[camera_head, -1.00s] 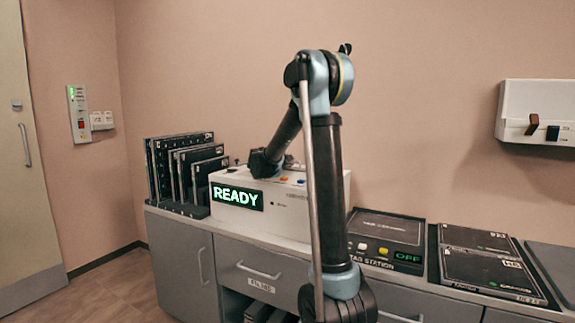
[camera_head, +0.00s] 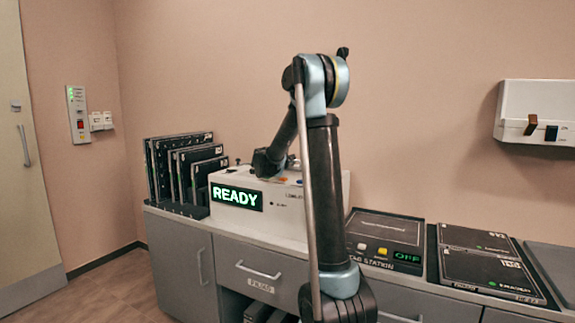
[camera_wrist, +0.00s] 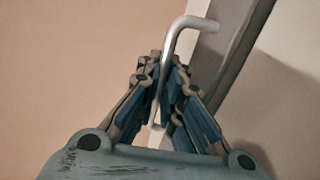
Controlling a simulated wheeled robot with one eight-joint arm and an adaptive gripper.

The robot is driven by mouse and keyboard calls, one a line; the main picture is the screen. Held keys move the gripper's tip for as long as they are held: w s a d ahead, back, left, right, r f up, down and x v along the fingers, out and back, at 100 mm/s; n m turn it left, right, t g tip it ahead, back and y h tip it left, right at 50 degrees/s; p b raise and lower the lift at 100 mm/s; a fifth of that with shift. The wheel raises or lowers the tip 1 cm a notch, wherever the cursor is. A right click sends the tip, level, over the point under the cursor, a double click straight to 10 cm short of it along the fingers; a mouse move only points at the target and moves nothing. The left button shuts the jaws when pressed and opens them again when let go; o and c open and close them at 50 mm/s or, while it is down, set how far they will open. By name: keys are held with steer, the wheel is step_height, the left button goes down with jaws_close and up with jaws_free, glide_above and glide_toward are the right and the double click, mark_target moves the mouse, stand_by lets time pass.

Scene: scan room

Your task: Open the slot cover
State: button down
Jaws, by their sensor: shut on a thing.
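The white unit (camera_head: 290,222) with a green READY display (camera_head: 236,197) stands on the counter. My gripper (camera_wrist: 165,72) shows in the wrist view with its fingers closed around a bent silver handle (camera_wrist: 180,28). The handle rises from between the fingers and bends over to a grey bar-like part (camera_wrist: 226,40), which looks like the slot cover. In the head view my gripper is by the top of the unit, mostly hidden by my own arm. The fingertips and the slot cannot be made out there.
Upright black cassettes (camera_head: 180,170) stand left of the unit. A tag station (camera_head: 385,240) showing OFF and flat black panels (camera_head: 485,265) lie to the right. A white wall box (camera_head: 545,110) hangs at right.

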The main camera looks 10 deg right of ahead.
steer(key=x, duration=0.5)
steer(key=shift+d+r, duration=0.1)
steer(key=shift+r, duration=0.3)
steer(key=c, duration=2)
jaws_free()
steer(key=v, duration=1.1)
steer(key=shift+s+a, duration=0.25)
